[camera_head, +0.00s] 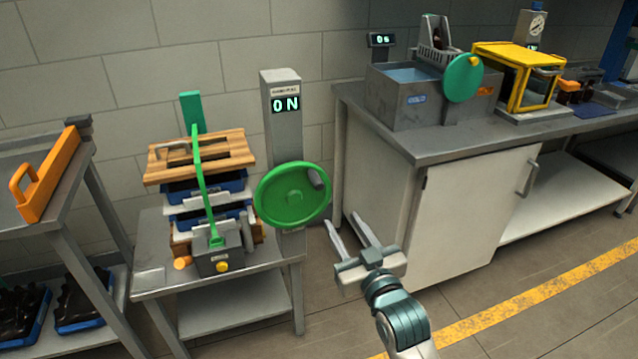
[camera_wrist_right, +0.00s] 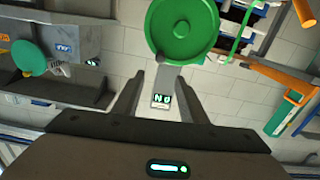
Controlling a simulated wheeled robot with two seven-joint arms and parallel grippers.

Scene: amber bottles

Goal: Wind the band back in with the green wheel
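The green band (camera_head: 203,180) runs over a stack of blue trays and a wooden frame (camera_head: 200,157), down to a grey box (camera_head: 218,261) with a yellow button. My right gripper (camera_head: 342,220) is open and empty, right of and apart from the wheel. The right wrist view shows the wheel (camera_wrist_right: 182,28) upside down beyond the open fingers. My left gripper is out of view.
The small metal table (camera_head: 150,282) bears the stack. A cabinet (camera_head: 465,215) with a steel worktop stands close on the right. An orange-handled piece (camera_head: 48,175) lies on the left bench. Floor is clear around my right gripper.

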